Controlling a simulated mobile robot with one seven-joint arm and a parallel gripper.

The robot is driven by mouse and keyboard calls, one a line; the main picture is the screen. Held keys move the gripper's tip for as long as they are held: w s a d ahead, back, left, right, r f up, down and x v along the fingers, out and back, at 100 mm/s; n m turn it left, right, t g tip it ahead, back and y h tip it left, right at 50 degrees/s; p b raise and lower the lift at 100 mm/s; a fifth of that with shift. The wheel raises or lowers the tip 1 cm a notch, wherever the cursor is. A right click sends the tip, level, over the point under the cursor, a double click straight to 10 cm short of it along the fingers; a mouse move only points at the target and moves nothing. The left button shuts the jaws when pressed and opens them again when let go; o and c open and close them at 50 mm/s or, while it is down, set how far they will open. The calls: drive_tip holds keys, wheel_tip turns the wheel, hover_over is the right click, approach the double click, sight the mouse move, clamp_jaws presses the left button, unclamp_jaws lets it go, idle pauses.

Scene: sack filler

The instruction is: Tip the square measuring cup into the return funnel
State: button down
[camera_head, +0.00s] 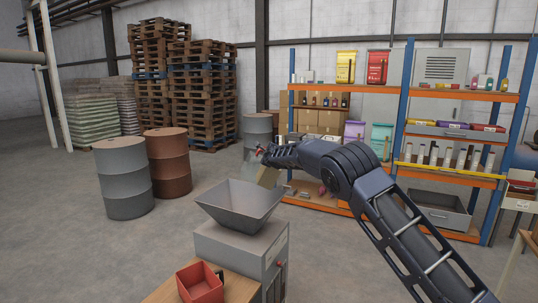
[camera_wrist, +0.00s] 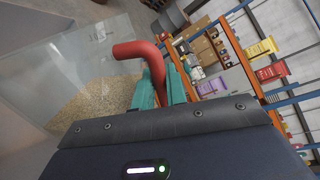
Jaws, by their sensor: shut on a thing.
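The square measuring cup (camera_wrist: 70,85) is clear-walled with a bent red handle (camera_wrist: 140,50) and holds pale grain (camera_wrist: 95,103). My gripper (camera_wrist: 160,88) has its teal fingers shut on the red handle. The return funnel (camera_head: 235,208) is a wide grey square hopper on a grey cabinet. The cup appears above the funnel's far right rim; its exact tilt is hard to tell.
A red square bin (camera_head: 202,287) stands on a wooden table (camera_head: 240,289) in front of the cabinet (camera_head: 235,245). Grey (camera_head: 125,180) and brown (camera_head: 168,157) drums stand left. A stocked orange-and-blue shelf (camera_head: 455,93) stands behind my arm. Floor between drums and funnel is clear.

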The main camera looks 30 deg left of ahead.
sight(258, 153)
drive_tip(key=shift+s+a+f+n, duration=0.2)
drive_tip(key=shift+s+a+n, duration=0.1)
drive_tip(key=shift+a+n, duration=0.15)
drive_tip(key=shift+s+a+f+n, duration=0.15)
drive_tip(key=shift+s+a+n, duration=0.1)
drive_tip(key=shift+a+n, duration=0.15)
drive_tip(key=shift+s+a+n+h, duration=0.2)
drive_tip(key=shift+a+n+h, duration=0.1)
drive_tip(key=shift+a+n, duration=0.05)
drive_tip(key=shift+s+a+r, duration=0.25)
drive_tip(key=shift+s+a, duration=0.1)
drive_tip(key=shift+s+a+n, duration=0.1)
drive_tip(key=shift+a+n, duration=0.25)
drive_tip(key=shift+n, duration=0.15)
drive_tip(key=s+a+r+n+t+h, duration=0.2)
drive_tip(key=s+a+n, duration=0.5)
drive_tip(key=a, duration=0.3)
drive_tip(key=shift+s+a+n, duration=0.15)
drive_tip(key=shift+a+n, duration=0.15)
drive_tip(key=shift+a, duration=0.1)
